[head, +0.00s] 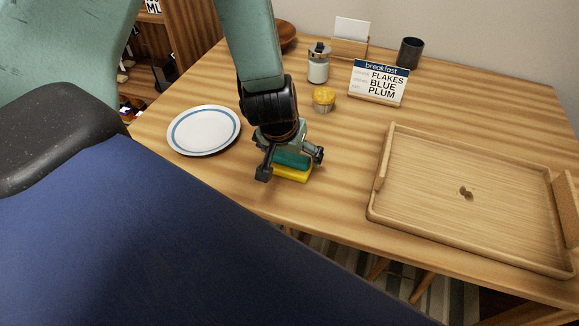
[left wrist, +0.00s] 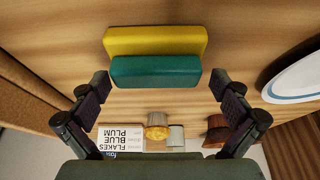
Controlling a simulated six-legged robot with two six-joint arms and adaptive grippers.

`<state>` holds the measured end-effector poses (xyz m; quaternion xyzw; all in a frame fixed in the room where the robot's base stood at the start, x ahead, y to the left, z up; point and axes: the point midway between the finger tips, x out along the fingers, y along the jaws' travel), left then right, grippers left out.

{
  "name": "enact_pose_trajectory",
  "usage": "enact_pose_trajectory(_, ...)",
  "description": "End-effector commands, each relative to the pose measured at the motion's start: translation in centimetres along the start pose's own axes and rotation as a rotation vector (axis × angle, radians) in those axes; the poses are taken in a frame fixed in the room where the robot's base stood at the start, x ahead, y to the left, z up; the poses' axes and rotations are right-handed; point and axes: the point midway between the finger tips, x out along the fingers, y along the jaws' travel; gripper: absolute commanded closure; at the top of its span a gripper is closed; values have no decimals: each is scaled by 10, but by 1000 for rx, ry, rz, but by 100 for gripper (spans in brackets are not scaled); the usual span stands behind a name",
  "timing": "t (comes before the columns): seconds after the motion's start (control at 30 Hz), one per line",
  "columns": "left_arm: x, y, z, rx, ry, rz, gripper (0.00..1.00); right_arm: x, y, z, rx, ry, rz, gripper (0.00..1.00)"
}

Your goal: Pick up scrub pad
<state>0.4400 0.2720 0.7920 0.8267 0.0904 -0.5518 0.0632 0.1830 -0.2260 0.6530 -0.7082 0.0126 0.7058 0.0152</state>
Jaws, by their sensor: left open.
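The scrub pad (head: 292,173) lies on the wooden table near its front edge, with a yellow part and a teal part. In the left wrist view the scrub pad (left wrist: 155,72) shows whole, beyond the fingertips, teal part nearer me. My left gripper (head: 291,163) is over it, fingers spread, and hides some of it in the head view. In the left wrist view the gripper (left wrist: 160,84) is open with nothing between its fingers. My right gripper is in neither view.
A plate (head: 203,130) with a blue ring lies left of the gripper. A muffin (head: 324,99), a jar (head: 318,66) and a breakfast sign (head: 378,84) stand behind. A large wooden tray (head: 480,250) is at the right. Bare table lies between pad and tray.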

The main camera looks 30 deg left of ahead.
Motion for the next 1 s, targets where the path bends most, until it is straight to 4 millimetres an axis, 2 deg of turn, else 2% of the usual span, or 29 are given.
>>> enact_pose_trajectory(0.03,5,0,-1,2,2,0,0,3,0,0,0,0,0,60)
enact_pose_trajectory(0.27,5,1,-3,2,2,0,2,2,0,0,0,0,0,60)
enact_pose_trajectory(0.7,5,1,-3,2,2,0,38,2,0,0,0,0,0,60)
enact_pose_trajectory(1.0,0,1,-5,1,2,0,38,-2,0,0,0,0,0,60)
